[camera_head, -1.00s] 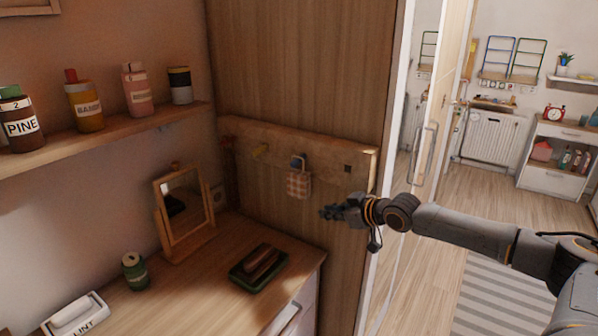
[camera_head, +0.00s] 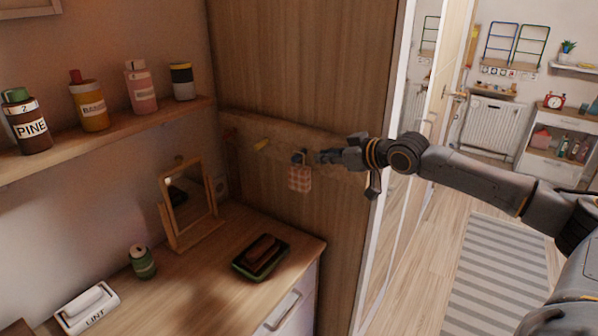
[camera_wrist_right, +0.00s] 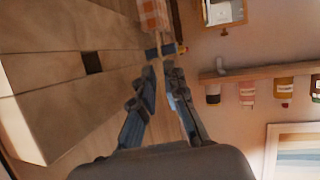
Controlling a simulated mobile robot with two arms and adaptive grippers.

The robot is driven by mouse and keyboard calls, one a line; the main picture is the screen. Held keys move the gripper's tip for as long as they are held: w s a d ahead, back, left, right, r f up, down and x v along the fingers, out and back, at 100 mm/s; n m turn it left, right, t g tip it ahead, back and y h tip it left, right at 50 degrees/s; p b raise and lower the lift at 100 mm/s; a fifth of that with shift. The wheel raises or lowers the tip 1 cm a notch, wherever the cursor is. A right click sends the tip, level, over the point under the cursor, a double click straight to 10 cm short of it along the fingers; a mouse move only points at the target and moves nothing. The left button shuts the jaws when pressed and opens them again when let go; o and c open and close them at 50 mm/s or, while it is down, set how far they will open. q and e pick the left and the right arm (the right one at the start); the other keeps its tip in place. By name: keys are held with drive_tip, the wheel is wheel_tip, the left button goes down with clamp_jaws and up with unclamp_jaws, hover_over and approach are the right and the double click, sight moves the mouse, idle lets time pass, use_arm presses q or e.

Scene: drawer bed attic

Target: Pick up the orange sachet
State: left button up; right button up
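The orange-and-white checked sachet (camera_head: 300,179) hangs from a dark blue peg (camera_head: 299,157) on a wooden peg board. It also shows at the top edge of the right wrist view (camera_wrist_right: 153,14), partly cut off. My right gripper (camera_head: 320,157) is just to the right of the peg, level with the sachet's top. In the right wrist view its two fingertips (camera_wrist_right: 160,68) stand slightly apart with a narrow gap and nothing between them, just short of the blue peg. I cannot tell if they touch it. My left gripper is not in view.
The peg board (camera_head: 335,170) also has a yellow peg (camera_head: 261,145). A shelf (camera_head: 110,132) with bottles is at left.

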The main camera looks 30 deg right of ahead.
sight(299, 171)
drive_tip(key=p+x, duration=0.3)
drive_tip(key=x, duration=0.3)
drive_tip(key=shift+w, duration=0.2)
drive_tip(key=shift+s, duration=0.15)
clamp_jaws()
drive_tip(key=shift+r, duration=0.15)
